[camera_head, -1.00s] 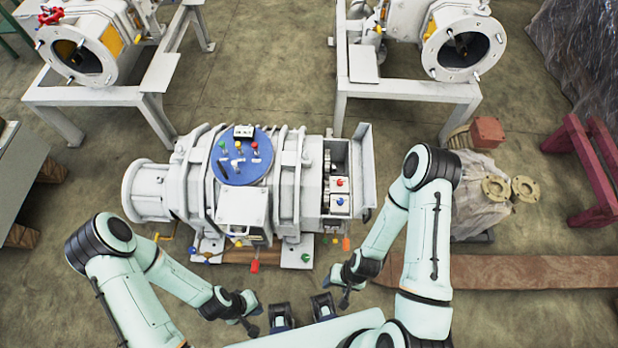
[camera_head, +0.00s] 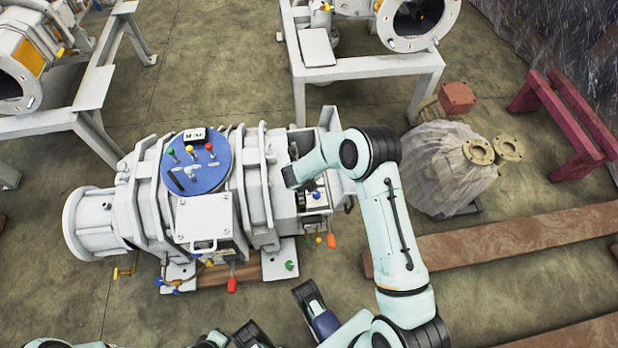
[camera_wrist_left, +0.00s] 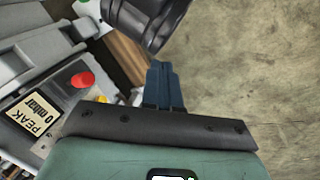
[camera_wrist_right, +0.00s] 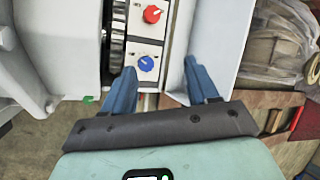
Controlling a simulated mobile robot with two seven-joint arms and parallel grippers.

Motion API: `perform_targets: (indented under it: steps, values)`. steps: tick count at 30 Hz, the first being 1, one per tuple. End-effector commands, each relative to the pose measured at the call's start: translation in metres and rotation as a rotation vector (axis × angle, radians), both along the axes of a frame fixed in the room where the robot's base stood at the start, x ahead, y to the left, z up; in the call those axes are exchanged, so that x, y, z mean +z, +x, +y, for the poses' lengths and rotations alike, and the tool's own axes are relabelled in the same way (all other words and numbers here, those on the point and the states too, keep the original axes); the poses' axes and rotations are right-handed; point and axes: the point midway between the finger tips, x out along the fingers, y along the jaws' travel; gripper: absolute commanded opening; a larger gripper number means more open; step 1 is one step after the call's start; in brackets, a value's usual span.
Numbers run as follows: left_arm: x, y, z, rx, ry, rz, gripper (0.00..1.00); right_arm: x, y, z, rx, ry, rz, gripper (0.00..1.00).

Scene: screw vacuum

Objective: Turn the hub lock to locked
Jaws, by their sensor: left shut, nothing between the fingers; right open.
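The white pump (camera_head: 255,180) lies across the floor in the head view, with an open compartment at its right end. In the right wrist view this compartment holds a panel with a red knob (camera_wrist_right: 152,13) and a blue knob (camera_wrist_right: 146,63). I cannot tell which is the hub lock or read its labels. My right gripper (camera_wrist_right: 163,82) is open and empty, fingers pointing toward the panel, the blue knob in the gap between them in the picture but apart from both. My left gripper (camera_wrist_left: 164,84) is shut and empty beside the pump.
A black toothed wheel (camera_wrist_right: 115,40) is left of the panel, and a pale side plate (camera_wrist_right: 218,40) stands to its right. A "PEAK 0 mbar" display (camera_wrist_left: 33,113) and red button (camera_wrist_left: 82,80) are near my left gripper. A wrapped drum (camera_head: 445,165) stands to the right.

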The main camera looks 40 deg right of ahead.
Motion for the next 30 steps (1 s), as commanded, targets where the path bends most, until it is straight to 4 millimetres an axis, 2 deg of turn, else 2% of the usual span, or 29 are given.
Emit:
perform_targets:
  steps: [1,3,6,10,14,17,20,30]
  values:
    - [-0.022,0.006,0.003,0.007,0.009,-0.013,0.0,-0.006,0.014,-0.007,-0.182,0.033,-0.074,0.59]
    - [-0.036,0.014,0.007,0.016,0.019,-0.031,0.0,-0.003,0.026,-0.012,-0.423,0.089,-0.163,0.59]
    - [-0.052,0.024,0.012,0.025,0.031,-0.054,0.0,0.001,0.04,-0.015,-0.708,0.167,-0.263,0.59]
    - [-0.062,0.032,0.016,0.032,0.04,-0.074,0.0,0.008,0.051,-0.013,-0.945,0.242,-0.34,0.59]
    - [-0.066,0.034,0.017,0.036,0.044,-0.078,0.0,0.01,0.056,-0.011,-1.04,0.276,-0.366,0.59]
    - [-0.07,0.029,0.018,0.037,0.045,-0.062,0.0,0.003,0.056,-0.014,-1.054,0.279,-0.367,0.59]
    - [-0.079,0.02,0.019,0.037,0.044,-0.032,0.0,-0.011,0.058,-0.019,-1.051,0.277,-0.366,0.59]
    - [-0.115,-0.024,0.025,0.045,0.038,0.118,0.0,-0.078,0.066,-0.045,-1.049,0.276,-0.363,0.59]
